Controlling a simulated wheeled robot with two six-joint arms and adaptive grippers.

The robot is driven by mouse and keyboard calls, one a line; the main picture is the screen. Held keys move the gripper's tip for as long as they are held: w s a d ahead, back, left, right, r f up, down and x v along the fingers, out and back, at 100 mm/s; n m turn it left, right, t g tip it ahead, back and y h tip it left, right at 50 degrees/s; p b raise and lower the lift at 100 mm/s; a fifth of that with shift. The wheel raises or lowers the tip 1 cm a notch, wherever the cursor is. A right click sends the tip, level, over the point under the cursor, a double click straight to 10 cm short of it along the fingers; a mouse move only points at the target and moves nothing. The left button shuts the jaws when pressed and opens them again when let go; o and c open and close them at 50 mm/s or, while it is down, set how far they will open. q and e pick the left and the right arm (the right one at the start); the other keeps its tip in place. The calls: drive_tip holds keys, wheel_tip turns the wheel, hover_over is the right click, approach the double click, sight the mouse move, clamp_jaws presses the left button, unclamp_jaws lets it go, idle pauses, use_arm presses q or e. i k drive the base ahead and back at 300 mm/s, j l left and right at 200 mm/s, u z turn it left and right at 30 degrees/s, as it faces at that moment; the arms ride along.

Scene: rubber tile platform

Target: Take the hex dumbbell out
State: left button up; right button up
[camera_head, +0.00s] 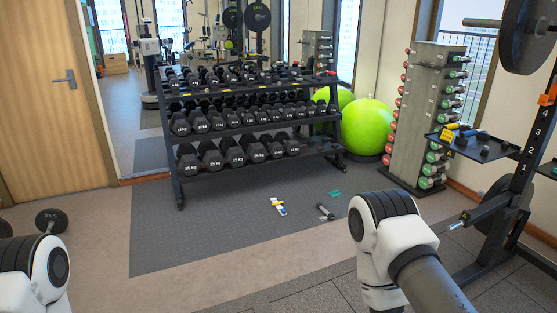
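Black hex dumbbells fill a three-tier black rack (262,174). A row of large ones with "25 kg" marks, such as one hex dumbbell (187,163), sits on the bottom tier. Smaller ones line the middle and top tiers. I cannot tell which single dumbbell the task means. Parts of my two arms show at the lower left and lower right, well in front of the rack. Neither gripper is in the picture.
A dark dumbbell (51,220) lies on the floor at left. Green balls (366,128), a dumbbell tower (425,115) and a barbell stand (510,200) occupy the right.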

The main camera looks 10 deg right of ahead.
sight(330, 216)
drive_tip(key=i+l+z, duration=0.4)
drive_tip(key=i, duration=0.85)
drive_tip(key=i+l+z, duration=0.15)
drive_tip(key=i+z, duration=0.2)
drive_tip(key=i, duration=0.95)
drive_tip(key=i+u, duration=0.1)
drive_tip(key=i, duration=0.45)
drive_tip(key=i+l+u, duration=0.1)
drive_tip(key=i, duration=0.45)
drive_tip(key=i+l+u, duration=0.1)
drive_tip(key=i, duration=0.45)
drive_tip(key=i+l+u, duration=0.1)
drive_tip(key=i, duration=0.45)
